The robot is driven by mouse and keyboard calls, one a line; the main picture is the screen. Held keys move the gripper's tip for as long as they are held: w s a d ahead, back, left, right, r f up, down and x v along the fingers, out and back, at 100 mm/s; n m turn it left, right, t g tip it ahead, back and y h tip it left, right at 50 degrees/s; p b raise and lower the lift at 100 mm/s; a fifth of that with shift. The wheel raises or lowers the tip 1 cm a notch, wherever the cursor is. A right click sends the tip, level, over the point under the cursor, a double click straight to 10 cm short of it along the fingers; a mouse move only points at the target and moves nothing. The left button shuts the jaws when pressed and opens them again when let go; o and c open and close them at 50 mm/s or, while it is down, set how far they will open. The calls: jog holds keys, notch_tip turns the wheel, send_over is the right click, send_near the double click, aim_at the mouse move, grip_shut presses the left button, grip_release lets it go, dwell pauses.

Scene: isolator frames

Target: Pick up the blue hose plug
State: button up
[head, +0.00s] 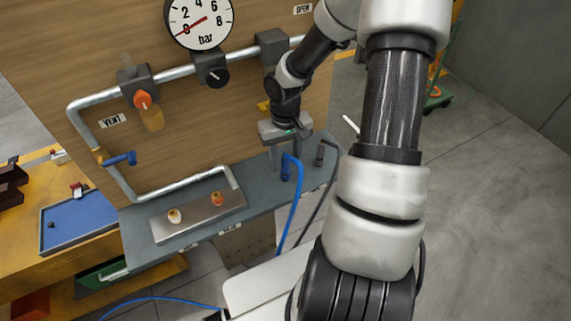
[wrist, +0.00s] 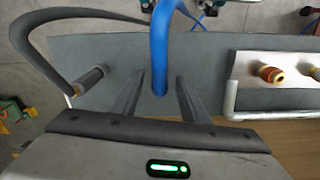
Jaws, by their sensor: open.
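The blue hose plug (head: 286,172) stands upright on the grey shelf (head: 258,185), with its blue hose hanging over the front edge. My gripper (head: 286,155) is above the shelf at the plug, pointing down. In the wrist view the two fingers of my gripper (wrist: 159,80) are open, one on each side of the blue hose plug (wrist: 159,70). Gaps show between the plug and both fingers. The plug's lower end is hidden from the wrist camera.
A dark hose plug (head: 320,153) stands on the shelf to the right, its dark hose curving down. A metal plate (head: 190,222) with two brass-coloured fittings lies to the left. Pipework and a pressure gauge (head: 199,22) are on the wooden panel (head: 60,50) behind.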

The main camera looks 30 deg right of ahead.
aim_at(286, 158)
grip_shut()
notch_tip(286, 158, up, 10)
jog(key=shift+r+p, duration=0.1)
jog(key=shift+p, duration=0.3)
dwell(0.3)
notch_tip(286, 158, up, 3)
jog(key=p, duration=0.2)
jog(key=shift+r+p, duration=0.15)
jog(key=shift+p, duration=0.25)
